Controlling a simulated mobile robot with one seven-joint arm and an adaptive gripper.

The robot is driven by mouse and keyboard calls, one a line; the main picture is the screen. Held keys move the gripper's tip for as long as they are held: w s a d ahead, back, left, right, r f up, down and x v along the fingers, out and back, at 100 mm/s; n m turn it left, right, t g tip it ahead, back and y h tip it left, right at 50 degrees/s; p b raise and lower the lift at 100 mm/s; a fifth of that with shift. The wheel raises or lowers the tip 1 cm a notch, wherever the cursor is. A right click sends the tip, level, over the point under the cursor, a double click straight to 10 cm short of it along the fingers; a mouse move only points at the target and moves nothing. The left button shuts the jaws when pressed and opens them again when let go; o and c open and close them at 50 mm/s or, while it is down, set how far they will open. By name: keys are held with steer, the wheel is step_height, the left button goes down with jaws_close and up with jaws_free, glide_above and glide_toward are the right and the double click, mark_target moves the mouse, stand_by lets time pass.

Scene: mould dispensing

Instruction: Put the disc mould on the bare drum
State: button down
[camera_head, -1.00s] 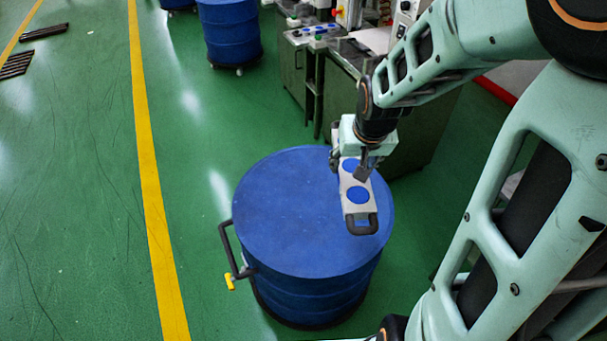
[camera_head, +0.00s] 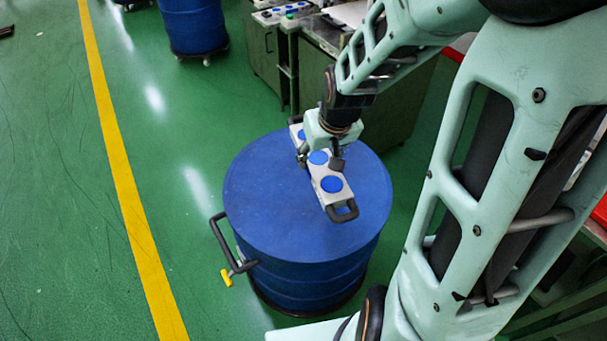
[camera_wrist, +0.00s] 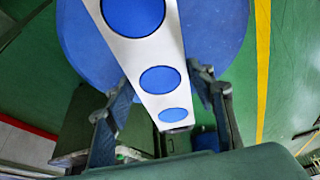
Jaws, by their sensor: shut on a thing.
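The disc mould (camera_head: 328,176) is a pale bar with several blue discs and dark end handles. My gripper (camera_head: 320,158) is shut on its middle, from above. The bare drum (camera_head: 265,190) is a blue drum with an empty flat top. The mould is over the right part of the drum top; I cannot tell whether it touches the lid. In the wrist view the mould (camera_wrist: 150,52) runs between the two fingers (camera_wrist: 165,110), with the blue drum top (camera_wrist: 215,35) behind it. My gripper hides part of the mould.
A side handle (camera_head: 228,245) with a yellow grip (camera_head: 226,277) sticks out at the drum's left. Another blue drum (camera_head: 194,25) stands at the back. A green workbench (camera_head: 268,60) with a similar mould is behind. Green floor is clear left of the drum, crossed by a yellow line (camera_head: 120,170).

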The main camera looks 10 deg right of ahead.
step_height(320, 180, down, 10)
steer(key=n+y+b, duration=0.1)
steer(key=n+b, duration=0.1)
steer(key=b, duration=0.5)
steer(key=shift+n, duration=0.4)
steer(key=w+a+f+b, duration=0.2)
steer(key=w+a+f, duration=0.1)
steer(key=w+a+f+b, duration=0.2)
steer(key=w+a+f, duration=0.1)
steer(key=a, duration=0.1)
steer(key=w+a+f+b, duration=0.2)
steer(key=w+a+f, duration=0.1)
steer(key=f, duration=0.1)
steer(key=shift+a+f, duration=0.1)
steer(key=shift+a, duration=0.15)
steer(key=shift+w+a+f, duration=0.1)
steer(key=shift+w+f, duration=0.05)
steer(key=shift+f, duration=0.05)
steer(key=shift+f+b, duration=0.4)
steer(key=shift+f, duration=1.15)
steer(key=shift+f, duration=0.1)
steer(key=c, duration=1.4)
jaws_free()
steer(key=shift+f, duration=0.2)
steer(key=o, duration=0.5)
steer(key=shift+r, duration=0.1)
